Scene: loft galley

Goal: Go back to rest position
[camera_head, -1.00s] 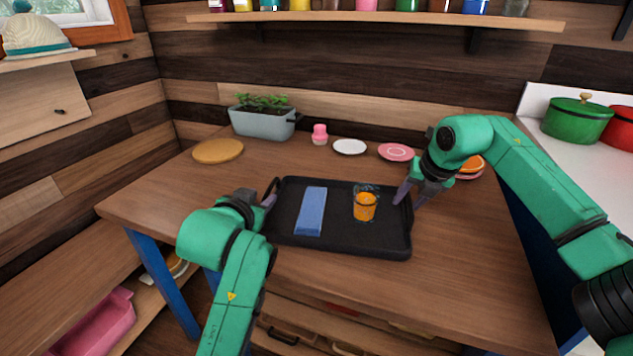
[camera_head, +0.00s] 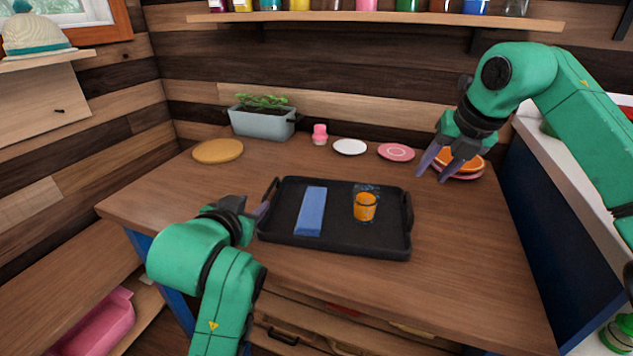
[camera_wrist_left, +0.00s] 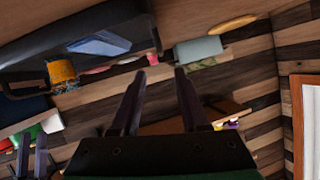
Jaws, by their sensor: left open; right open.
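A black tray (camera_head: 380,245) rests on the wooden table with a blue folded cloth-like slab (camera_head: 311,210) and a glass of orange drink (camera_head: 364,206) on it. My left gripper (camera_head: 262,209) is open and empty just left of the tray's left handle; whether it touches the handle is hard to tell. In the left wrist view my left gripper (camera_wrist_left: 160,78) shows two spread fingers with nothing between them. The glass (camera_wrist_left: 61,72) and blue slab (camera_wrist_left: 98,43) show there beyond the fingers. My right gripper (camera_head: 432,173) is open and empty, raised near the stacked plates at the table's right.
Orange and pink plates (camera_head: 464,164) appear behind my right gripper. A pink plate (camera_head: 396,152), white plate (camera_head: 350,147), pink cupcake-like object (camera_head: 320,134), planter (camera_head: 263,123) and round board (camera_head: 218,151) line the table's back. The table front right is clear.

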